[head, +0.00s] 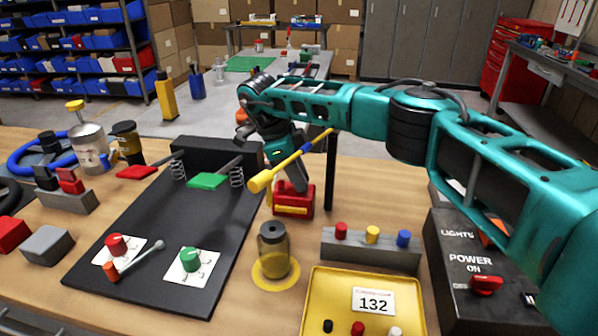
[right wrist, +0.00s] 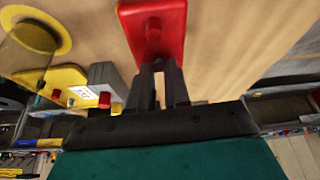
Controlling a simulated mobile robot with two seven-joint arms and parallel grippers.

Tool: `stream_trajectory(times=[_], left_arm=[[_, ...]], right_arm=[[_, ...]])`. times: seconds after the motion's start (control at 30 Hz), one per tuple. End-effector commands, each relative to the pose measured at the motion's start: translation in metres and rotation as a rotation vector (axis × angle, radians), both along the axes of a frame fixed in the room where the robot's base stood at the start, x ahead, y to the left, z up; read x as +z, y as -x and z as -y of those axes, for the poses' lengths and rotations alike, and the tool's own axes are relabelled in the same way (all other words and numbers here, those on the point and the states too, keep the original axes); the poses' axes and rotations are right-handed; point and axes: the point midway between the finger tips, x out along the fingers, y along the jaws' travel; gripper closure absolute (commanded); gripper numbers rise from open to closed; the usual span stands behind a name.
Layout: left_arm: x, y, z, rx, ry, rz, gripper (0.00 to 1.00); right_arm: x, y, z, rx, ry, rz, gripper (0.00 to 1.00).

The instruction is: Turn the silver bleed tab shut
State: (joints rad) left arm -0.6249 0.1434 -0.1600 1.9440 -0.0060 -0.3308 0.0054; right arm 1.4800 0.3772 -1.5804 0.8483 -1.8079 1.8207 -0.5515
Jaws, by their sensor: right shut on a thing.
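A red block (head: 293,200) with a yellow stripe stands on the workbench right of the black board. It also shows in the right wrist view (right wrist: 153,28), with a round red knob on its face. My right gripper (head: 298,180) reaches down to this block from above. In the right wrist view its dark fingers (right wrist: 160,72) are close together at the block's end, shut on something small. The fingers hide that part, which seems to be the silver bleed tab; its angle cannot be told. My left gripper is not in view.
A yellow lever (head: 290,160) crosses in front of my right gripper, near a black post (head: 331,180). A jar (head: 273,250) stands on a yellow disc in front. A grey block with colored buttons (head: 370,253) and a yellow tray (head: 318,293) are to the right.

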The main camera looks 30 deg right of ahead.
Motion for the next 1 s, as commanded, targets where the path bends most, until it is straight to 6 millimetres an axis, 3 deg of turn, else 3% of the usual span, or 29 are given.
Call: stream_trajectory(times=[0.2,0.47,0.5,0.73,1.0], left_arm=[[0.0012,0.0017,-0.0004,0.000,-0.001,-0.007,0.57],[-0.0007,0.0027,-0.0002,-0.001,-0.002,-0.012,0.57],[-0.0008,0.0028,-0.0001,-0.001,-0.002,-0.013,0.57],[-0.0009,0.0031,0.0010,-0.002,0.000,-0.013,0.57],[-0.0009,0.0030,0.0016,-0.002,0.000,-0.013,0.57]], right_arm=[[0.0008,-0.0012,0.0001,-0.099,0.000,0.001,1.00],[0.0007,-0.0012,0.0002,-0.100,0.000,0.002,1.00],[0.0007,-0.0013,0.0002,-0.100,0.000,0.002,0.81],[0.0005,-0.0012,0.0004,-0.099,0.000,0.001,0.59],[0.0012,-0.0013,0.0001,-0.099,0.000,0.001,0.57]])
